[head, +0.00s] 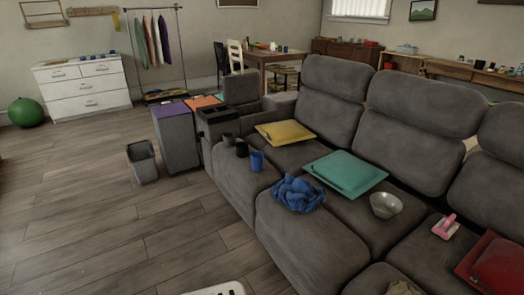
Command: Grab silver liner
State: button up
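A silver, round, flared bowl-like thing (385,204), which looks like the silver liner, sits on the grey sofa seat (300,233). It is to the right of the teal cushion (345,174) and left of a small pink and white object (445,227). Its open top faces up and nothing covers it. My gripper is not in the head view.
A grey bin (142,161) stands on the floor. The wooden floor at left is clear.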

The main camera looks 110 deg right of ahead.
aim_at(228, 139)
jog(key=z, duration=3.9)
